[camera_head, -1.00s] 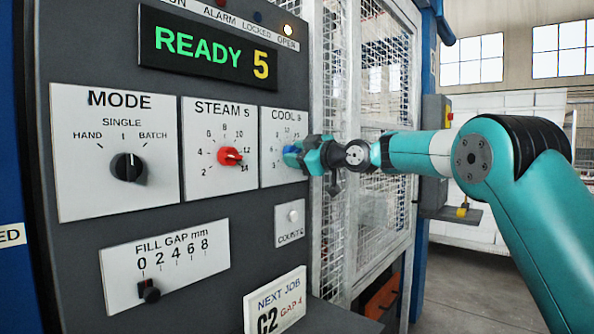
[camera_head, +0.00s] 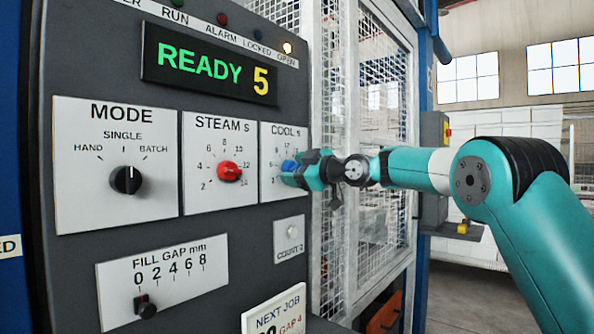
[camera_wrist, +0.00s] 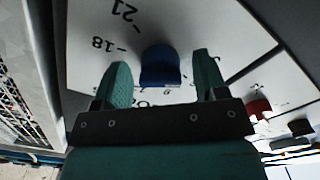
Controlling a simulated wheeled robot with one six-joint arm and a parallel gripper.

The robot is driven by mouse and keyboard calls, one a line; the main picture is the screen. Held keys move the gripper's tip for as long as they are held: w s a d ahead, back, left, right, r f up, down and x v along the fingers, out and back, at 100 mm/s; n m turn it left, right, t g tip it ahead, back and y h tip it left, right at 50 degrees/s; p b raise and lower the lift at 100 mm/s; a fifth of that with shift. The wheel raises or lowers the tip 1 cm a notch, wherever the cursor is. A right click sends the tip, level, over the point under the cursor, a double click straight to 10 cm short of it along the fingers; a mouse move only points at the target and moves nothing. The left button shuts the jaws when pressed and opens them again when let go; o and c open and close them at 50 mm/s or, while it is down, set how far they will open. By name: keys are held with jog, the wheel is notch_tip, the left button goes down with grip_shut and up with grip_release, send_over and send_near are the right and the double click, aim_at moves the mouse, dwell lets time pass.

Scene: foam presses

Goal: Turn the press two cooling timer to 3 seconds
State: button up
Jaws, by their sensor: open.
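The blue cooling knob (camera_head: 288,166) sits on the white COOL s dial plate (camera_head: 268,190), right of the STEAM s plate on the grey panel. My gripper (camera_head: 291,178) is at this knob and covers part of its dial. In the wrist view the blue knob (camera_wrist: 160,66) lies between the two open teal fingertips (camera_wrist: 162,75), with a gap on each side. The marks 18 and 21 show on the dial plate there. The knob's pointer and its exact setting cannot be made out.
The red STEAM knob (camera_head: 230,172) and black MODE knob (camera_head: 126,180) are to the left. A COUNT button (camera_head: 291,234) is below. The display (camera_head: 210,70) reads READY 5. A mesh guard (camera_head: 375,150) stands right of the panel.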

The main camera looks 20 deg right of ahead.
jog(key=b+v, duration=0.6)
jog(key=v, duration=1.1)
jog(key=shift+s+d, duration=0.15)
